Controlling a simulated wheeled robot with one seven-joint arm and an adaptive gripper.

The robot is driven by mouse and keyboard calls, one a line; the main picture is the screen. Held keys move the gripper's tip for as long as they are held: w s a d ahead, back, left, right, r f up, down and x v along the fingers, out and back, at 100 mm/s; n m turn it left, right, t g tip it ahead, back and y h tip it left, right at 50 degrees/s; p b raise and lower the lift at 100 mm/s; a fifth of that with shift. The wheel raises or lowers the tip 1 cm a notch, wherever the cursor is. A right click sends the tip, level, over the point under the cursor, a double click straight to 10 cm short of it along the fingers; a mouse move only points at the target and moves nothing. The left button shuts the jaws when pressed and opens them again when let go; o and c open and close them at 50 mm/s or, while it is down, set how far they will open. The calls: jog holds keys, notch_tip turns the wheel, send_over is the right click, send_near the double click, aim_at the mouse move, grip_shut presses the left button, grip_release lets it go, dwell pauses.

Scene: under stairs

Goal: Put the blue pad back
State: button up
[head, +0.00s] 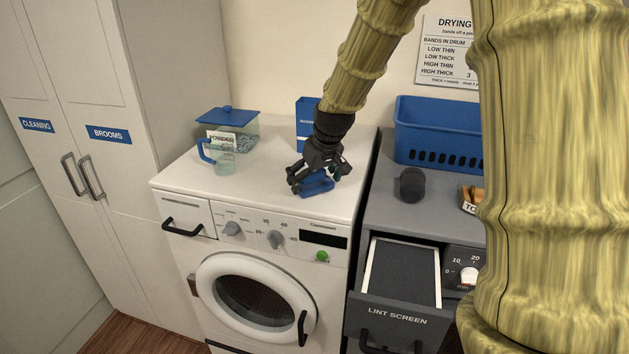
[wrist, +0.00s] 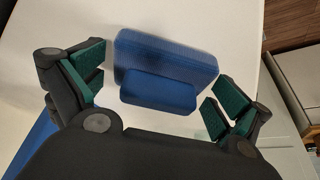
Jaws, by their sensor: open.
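The blue pad (head: 318,186) lies on the white top of the washing machine (head: 262,183), near its front right edge. In the wrist view the blue pad (wrist: 168,68) shows a wide ribbed slab with a smaller raised block on it. My gripper (head: 312,187) is above it. In the wrist view my gripper (wrist: 152,98) is open, with one green-padded finger on each side of the raised block. Gaps show between both fingers and the pad.
A powder box with a blue lid (head: 232,130) and a clear jug with a blue handle (head: 217,156) stand left on the washer. A blue basket (head: 437,138) and a dark cylinder (head: 411,185) sit on the grey dryer. Its lint screen drawer (head: 402,275) is open.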

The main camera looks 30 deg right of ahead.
jog(key=b+v, duration=0.1)
jog(key=v, duration=1)
jog(key=shift+s+r, duration=0.15)
jog(key=shift+r, duration=0.25)
